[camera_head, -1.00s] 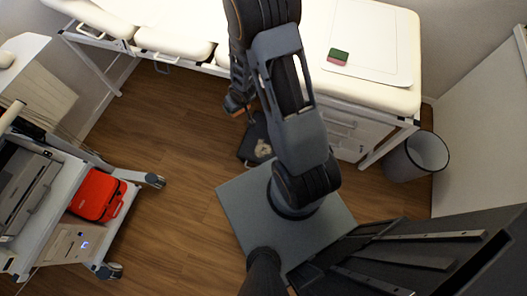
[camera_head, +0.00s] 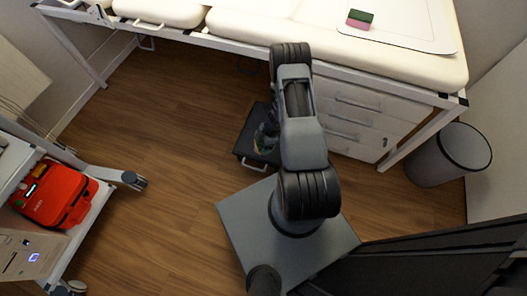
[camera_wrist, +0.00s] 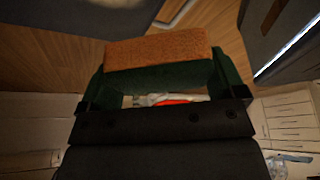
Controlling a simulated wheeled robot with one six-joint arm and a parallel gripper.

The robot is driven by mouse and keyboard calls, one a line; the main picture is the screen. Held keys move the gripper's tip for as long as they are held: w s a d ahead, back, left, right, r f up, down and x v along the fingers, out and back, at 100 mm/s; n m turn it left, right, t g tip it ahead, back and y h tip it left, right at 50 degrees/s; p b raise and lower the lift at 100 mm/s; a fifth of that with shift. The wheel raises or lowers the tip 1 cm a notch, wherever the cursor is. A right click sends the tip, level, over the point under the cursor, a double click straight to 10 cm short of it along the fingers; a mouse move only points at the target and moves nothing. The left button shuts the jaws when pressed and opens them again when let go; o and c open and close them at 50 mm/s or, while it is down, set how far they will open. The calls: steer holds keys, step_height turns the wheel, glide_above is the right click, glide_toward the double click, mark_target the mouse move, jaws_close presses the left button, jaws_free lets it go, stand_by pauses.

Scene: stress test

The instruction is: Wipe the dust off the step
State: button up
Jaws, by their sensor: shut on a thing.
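The step (camera_head: 246,142) is a low black block on the wooden floor, below the padded couch. In the wrist view its dark top (camera_wrist: 60,12) shows at the upper left, with a pale dust patch (camera_wrist: 122,3) at the picture's edge. My gripper (camera_head: 265,145) is over the step in the head view, and my arm hides part of the step. In the wrist view its jaws are shut on a sponge (camera_wrist: 158,54), orange-brown with a dark green layer. I cannot tell whether the sponge touches the step.
A second sponge, green and pink (camera_head: 359,19), lies on the couch (camera_head: 280,30). A drawer unit (camera_head: 350,118) and a grey bin (camera_head: 448,155) stand to the right. A cart with a red bag (camera_head: 55,195) is at the left. The floor (camera_head: 150,150) between is clear.

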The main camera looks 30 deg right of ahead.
mark_target(261, 157)
steer(key=shift+s+d+f+n+b, duration=0.1)
steer(key=shift+s+f+n+b, duration=0.15)
steer(key=shift+f, duration=0.35)
steer(key=shift+s+d+f+n+b, duration=0.1)
steer(key=shift+s+f+n+b, duration=0.1)
steer(key=shift+f, duration=0.4)
step_height(261, 157, down, 6)
steer(key=b, duration=0.5)
steer(key=shift+r, duration=0.2)
steer(key=shift+a+f+b, duration=0.1)
steer(key=shift+f+b, duration=0.85)
steer(key=shift+f, duration=0.05)
steer(key=shift+w+d+r+p, duration=0.1)
steer(key=shift+w+d+p, duration=0.25)
steer(key=shift+w+d, duration=0.8)
steer(key=shift+d, duration=0.15)
steer(key=shift+w+d+f+b, duration=0.15)
steer(key=shift+w+d+b, duration=0.35)
steer(key=shift+w+d, duration=0.3)
steer(key=shift+w+d+f+b, duration=0.1)
steer(key=shift+w+d+b, duration=0.35)
steer(key=shift+w+d, duration=0.35)
steer(key=shift+w+d+r+b, duration=0.15)
steer(key=shift+w+d+b, duration=0.45)
steer(key=shift+w+d, duration=0.35)
steer(key=shift+d, duration=0.15)
